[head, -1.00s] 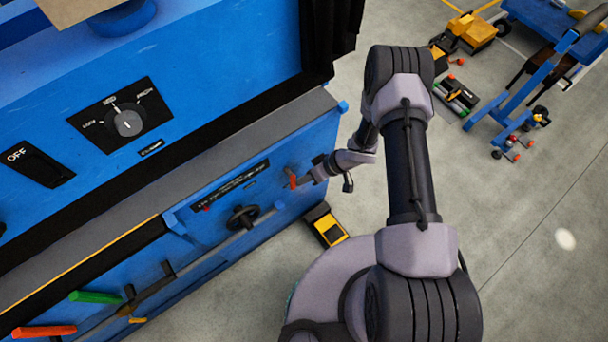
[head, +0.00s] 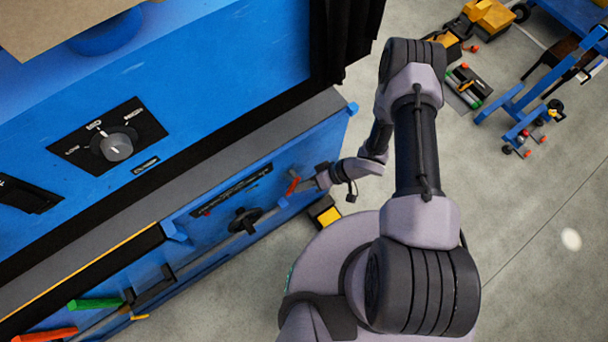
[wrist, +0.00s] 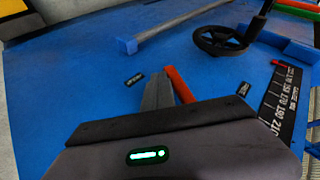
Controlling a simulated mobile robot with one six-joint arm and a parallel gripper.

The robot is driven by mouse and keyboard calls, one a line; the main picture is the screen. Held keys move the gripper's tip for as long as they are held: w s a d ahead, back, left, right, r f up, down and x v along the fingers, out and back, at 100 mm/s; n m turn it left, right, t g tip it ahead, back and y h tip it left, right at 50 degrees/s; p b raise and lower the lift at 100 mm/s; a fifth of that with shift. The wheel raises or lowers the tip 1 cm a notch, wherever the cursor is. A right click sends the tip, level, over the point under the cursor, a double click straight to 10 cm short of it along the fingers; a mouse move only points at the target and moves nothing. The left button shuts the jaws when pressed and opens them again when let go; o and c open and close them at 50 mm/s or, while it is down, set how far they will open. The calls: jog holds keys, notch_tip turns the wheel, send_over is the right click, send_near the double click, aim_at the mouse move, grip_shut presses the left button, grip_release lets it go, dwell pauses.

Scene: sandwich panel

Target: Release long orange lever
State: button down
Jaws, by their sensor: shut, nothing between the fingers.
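An orange lever (head: 293,185) sits on the blue front panel near its right end. In the wrist view, the lever (wrist: 179,84) runs slantwise just to the right of my fingers. My gripper (head: 307,186) is at the panel, just right of the lever in the head view. In the wrist view, my gripper's fingers (wrist: 157,92) are together with nothing between them. They lie beside the lever, not around it; I cannot tell whether they touch it. The lever's lower part is hidden behind my gripper body.
A black handwheel (head: 244,220) and a printed scale (wrist: 280,100) are near the lever. Green (head: 95,304) and orange (head: 45,334) handles are farther left. A black knob (head: 117,147) is above. A yellow-black block (head: 325,212) lies below my gripper.

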aim_at(289, 193)
jog(key=shift+s+a+r, duration=0.2)
jog(key=shift+s+a, duration=0.35)
jog(key=shift+a, duration=0.2)
jog(key=shift+s+a+r, duration=0.2)
jog(key=shift+s+a, duration=0.35)
jog(key=shift+a, duration=0.2)
jog(key=shift+a+r, duration=0.15)
jog(key=shift+s+a, duration=0.1)
jog(key=shift+s+a+r+g+y, duration=0.1)
jog(key=shift+r+g+y, duration=0.15)
jog(key=shift+y, duration=0.25)
jog(key=shift+b, duration=0.3)
